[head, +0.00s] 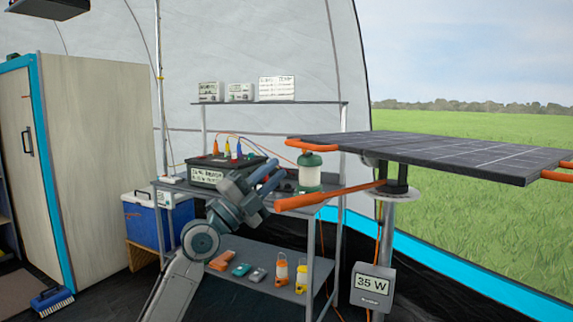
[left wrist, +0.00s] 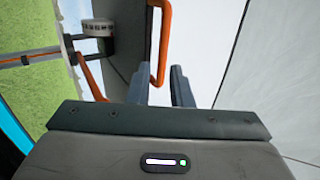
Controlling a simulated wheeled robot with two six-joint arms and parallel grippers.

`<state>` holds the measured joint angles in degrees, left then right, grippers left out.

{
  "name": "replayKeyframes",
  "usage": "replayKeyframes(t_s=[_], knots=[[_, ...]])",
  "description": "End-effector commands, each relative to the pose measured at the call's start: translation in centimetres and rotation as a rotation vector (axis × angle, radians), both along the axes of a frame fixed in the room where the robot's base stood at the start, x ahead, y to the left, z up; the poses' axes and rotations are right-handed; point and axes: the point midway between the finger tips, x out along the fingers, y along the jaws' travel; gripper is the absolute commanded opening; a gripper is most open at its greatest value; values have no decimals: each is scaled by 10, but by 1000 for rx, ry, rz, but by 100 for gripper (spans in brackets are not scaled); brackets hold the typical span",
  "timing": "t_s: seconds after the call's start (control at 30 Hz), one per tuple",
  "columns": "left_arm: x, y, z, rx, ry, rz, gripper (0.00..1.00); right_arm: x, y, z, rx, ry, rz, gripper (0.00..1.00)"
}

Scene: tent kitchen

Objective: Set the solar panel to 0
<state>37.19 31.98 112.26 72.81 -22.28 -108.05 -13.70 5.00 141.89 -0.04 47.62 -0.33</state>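The dark solar panel (head: 440,152) lies nearly flat, slightly tilted, on a pole at the right. It has an orange handle (head: 313,146) at its left edge and another (head: 557,175) at its right. An orange lever (head: 330,195) reaches left from the pole, near a pale disc (head: 389,196). A box below reads 35 W (head: 372,284). My left gripper (head: 275,174) is open and empty, left of the panel and apart from the handle. In the left wrist view, the panel handle (left wrist: 161,45) appears between the open fingers (left wrist: 160,80). My right gripper is not in view.
A metal shelf rack (head: 270,272) stands behind my left arm, with a battery box (head: 207,176), a green lantern (head: 309,168) and small lamps. A blue cooler (head: 172,222) and a wooden cabinet (head: 98,165) stand left. Cables hang by the pole.

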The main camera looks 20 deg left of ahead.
Motion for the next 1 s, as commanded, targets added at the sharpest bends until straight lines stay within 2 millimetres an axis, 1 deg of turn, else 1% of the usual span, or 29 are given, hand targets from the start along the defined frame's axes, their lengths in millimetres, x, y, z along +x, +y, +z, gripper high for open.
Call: replayKeyframes(t_s=[0.03, 0.23, 0.77, 0.83, 0.87, 0.97, 1.0], knots=[[-4, 3, -5, 3, 2, 1, 19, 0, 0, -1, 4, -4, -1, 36], [-12, 7, -10, 1, 1, -1, 19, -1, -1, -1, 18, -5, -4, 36], [-12, 7, -10, -1, 3, -2, 19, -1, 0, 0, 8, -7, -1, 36], [-11, 3, -19, -2, 26, -11, 19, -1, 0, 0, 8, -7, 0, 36], [-11, 0, -27, -3, 45, -19, 19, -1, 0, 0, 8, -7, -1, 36], [-8, -15, -69, -11, 163, -54, 19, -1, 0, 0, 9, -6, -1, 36], [-8, -23, -94, -17, 232, -71, 19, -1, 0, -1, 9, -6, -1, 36]])
